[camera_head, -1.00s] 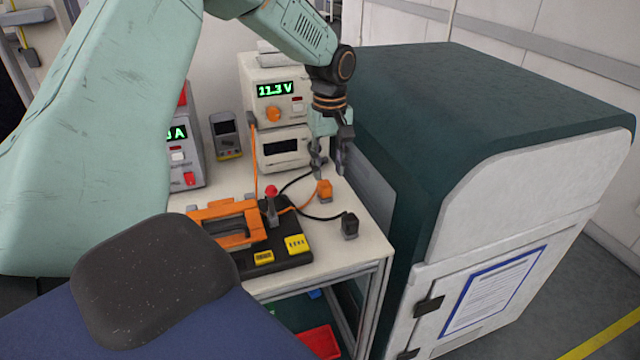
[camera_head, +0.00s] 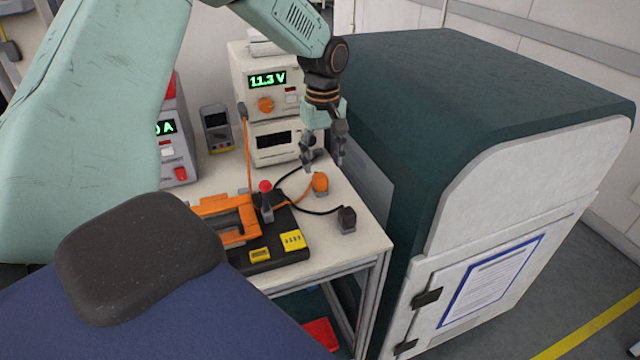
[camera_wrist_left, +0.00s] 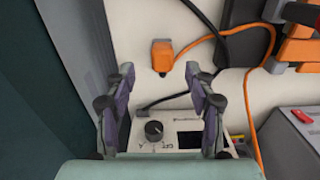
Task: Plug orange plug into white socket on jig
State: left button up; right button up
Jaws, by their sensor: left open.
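The orange plug (camera_head: 320,183) stands on the white bench top, with its orange cable running left toward the jig. The plug also shows in the left wrist view (camera_wrist_left: 161,55), just beyond the fingertips and roughly centred between them. My left gripper (camera_head: 324,160) is open and empty, above and slightly behind the plug; its two spread fingers show in the wrist view (camera_wrist_left: 158,75). The jig (camera_head: 277,262) is a black base with an orange clamp frame, a red-knobbed lever and yellow blocks, left of the plug. I cannot make out a white socket on it. My right gripper is not in view.
A black plug (camera_head: 347,219) with a black cable stands near the bench's right edge. A power supply (camera_head: 266,85) and a multimeter (camera_head: 217,130) stand behind. A large green and white cabinet (camera_head: 480,150) closes off the right side.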

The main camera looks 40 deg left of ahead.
aim_at(320, 175)
pick_arm(q)
jog(key=shift+a+f, duration=0.15)
jog(key=shift+f, duration=0.55)
jog(key=shift+d, duration=0.2)
jog(key=f, duration=0.3)
jog(key=f+b, duration=0.1)
jog(key=f, duration=0.1)
jog(key=shift+a+f, duration=0.1)
jog(key=shift+a, duration=0.2)
jog(key=shift+s, duration=0.1)
jog(key=shift+c, duration=0.5)
jog(key=c, duration=0.6)
grip_shut()
